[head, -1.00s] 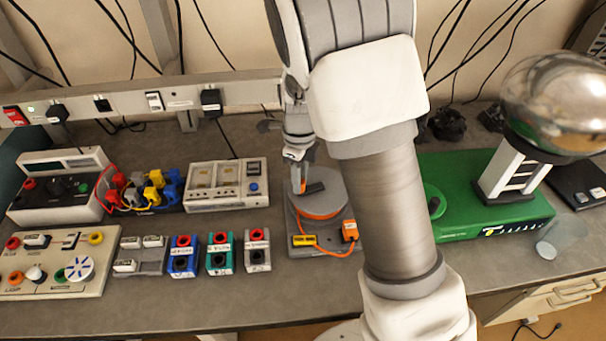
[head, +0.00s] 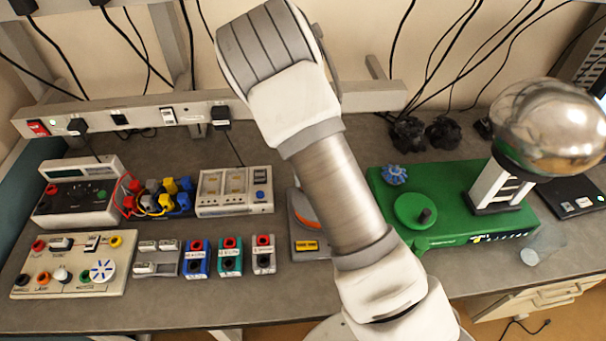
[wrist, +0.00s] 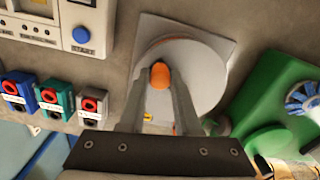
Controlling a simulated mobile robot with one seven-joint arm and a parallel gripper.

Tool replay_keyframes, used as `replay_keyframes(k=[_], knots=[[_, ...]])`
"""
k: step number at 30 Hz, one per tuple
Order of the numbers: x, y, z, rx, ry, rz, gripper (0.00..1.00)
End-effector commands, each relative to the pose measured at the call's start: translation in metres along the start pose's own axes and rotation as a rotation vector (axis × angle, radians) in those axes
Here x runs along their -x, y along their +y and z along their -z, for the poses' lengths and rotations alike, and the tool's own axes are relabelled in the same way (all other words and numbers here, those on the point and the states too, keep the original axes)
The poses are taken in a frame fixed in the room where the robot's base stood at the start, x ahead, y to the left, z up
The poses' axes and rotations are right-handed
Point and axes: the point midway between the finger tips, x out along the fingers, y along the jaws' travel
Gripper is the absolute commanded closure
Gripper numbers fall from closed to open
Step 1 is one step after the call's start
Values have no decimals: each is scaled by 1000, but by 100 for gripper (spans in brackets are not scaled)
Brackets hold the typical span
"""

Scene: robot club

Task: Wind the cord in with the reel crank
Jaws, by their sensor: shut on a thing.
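The cord reel is a grey disc (wrist: 207,75) on a square grey base plate (wrist: 150,30) in the wrist view. The crank's orange handle (wrist: 160,76) stands up from the disc's left part. My gripper (wrist: 160,70) is shut on this handle, one finger on each side. In the head view my arm hides the gripper, the crank and most of the reel. Only the left edge of the base (head: 299,222), a bit of orange cord (head: 305,211) and a yellow tag (head: 306,246) show there. How much cord is out is hidden.
A green machine (head: 450,220) with a blue knob and a metal sphere (head: 553,125) stands right. Bare bench lies in front.

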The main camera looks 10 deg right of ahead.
Motion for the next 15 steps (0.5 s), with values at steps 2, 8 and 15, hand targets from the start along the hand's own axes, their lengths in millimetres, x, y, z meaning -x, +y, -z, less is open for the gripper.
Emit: replay_keyframes(k=[2, 8, 15], knots=[[2, -2, -1, -33, 0, 2, 100], [1, -4, -3, -89, 0, 1, 100], [0, -4, -4, -109, -1, 0, 100]])
